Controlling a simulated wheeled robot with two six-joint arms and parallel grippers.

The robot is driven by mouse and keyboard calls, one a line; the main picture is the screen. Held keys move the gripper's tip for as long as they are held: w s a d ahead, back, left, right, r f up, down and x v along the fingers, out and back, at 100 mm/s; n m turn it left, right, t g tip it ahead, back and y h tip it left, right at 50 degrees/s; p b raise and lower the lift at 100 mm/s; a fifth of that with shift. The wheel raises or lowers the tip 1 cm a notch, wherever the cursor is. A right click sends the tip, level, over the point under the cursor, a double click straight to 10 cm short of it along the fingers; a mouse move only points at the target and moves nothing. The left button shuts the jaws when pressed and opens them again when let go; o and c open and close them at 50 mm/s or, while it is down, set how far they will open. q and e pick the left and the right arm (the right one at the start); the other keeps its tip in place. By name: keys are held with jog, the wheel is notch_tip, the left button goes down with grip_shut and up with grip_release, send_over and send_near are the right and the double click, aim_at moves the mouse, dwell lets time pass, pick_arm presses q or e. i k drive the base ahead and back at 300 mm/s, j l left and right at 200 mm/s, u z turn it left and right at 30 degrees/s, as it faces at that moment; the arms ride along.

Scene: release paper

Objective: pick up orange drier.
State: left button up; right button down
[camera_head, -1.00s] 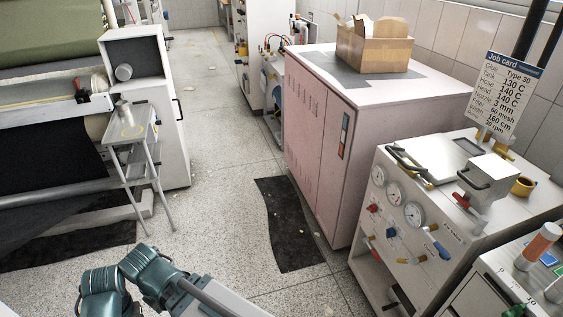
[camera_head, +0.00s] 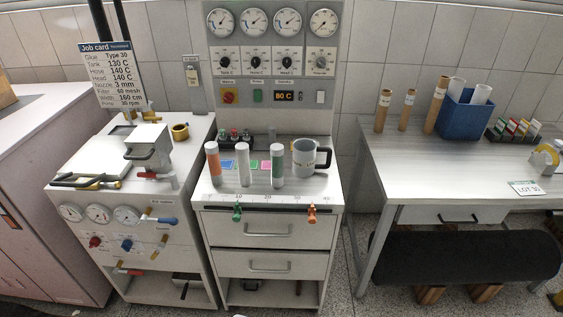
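An orange-and-pale cylinder (camera_head: 213,162), which looks like the orange drier, stands upright at the left of the grey cabinet top (camera_head: 262,188). A white cylinder (camera_head: 243,164) and a green-and-white cylinder (camera_head: 277,165) stand upright to its right, apart from it. Neither of my grippers is in view.
A grey mug (camera_head: 309,158) stands right of the cylinders. Small coloured cards (camera_head: 252,164) lie behind them. A gauge panel (camera_head: 272,60) rises at the back. Green and orange clips (camera_head: 312,213) sit on the front edge. A machine with gauges (camera_head: 120,190) stands left, a workbench (camera_head: 410,165) right.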

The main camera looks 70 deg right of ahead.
aim_at(212, 148)
jog(key=z, duration=2.05)
